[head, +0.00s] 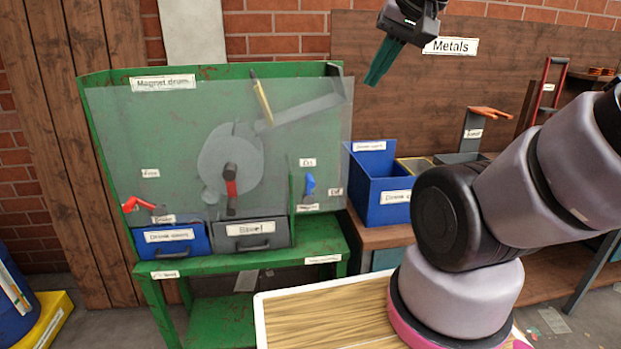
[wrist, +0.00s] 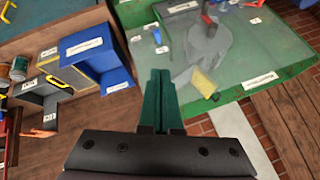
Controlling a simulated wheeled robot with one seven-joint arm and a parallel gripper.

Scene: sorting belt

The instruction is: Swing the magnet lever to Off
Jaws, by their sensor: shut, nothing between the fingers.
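The magnet lever (head: 310,184) is a small blue handle at the lower right of the green magnet drum machine. It stands about upright, pointing toward the "On" label (head: 308,162); the label that looks like "Off" (head: 335,191) is to its right. The lever also shows small in the wrist view (wrist: 157,36). My gripper (head: 374,77), with green fingers, hangs high at the top of the head view, above and to the right of the machine. In the wrist view its fingers (wrist: 160,74) are together and empty, well apart from the lever.
A clear panel covers the drum (head: 228,160) with its red-handled crank. A red lever (head: 137,204) sits at the machine's left. A blue bin (head: 206,240) and grey steel bin (head: 279,229) stand below. Another blue bin (head: 383,212) stands right of the machine.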

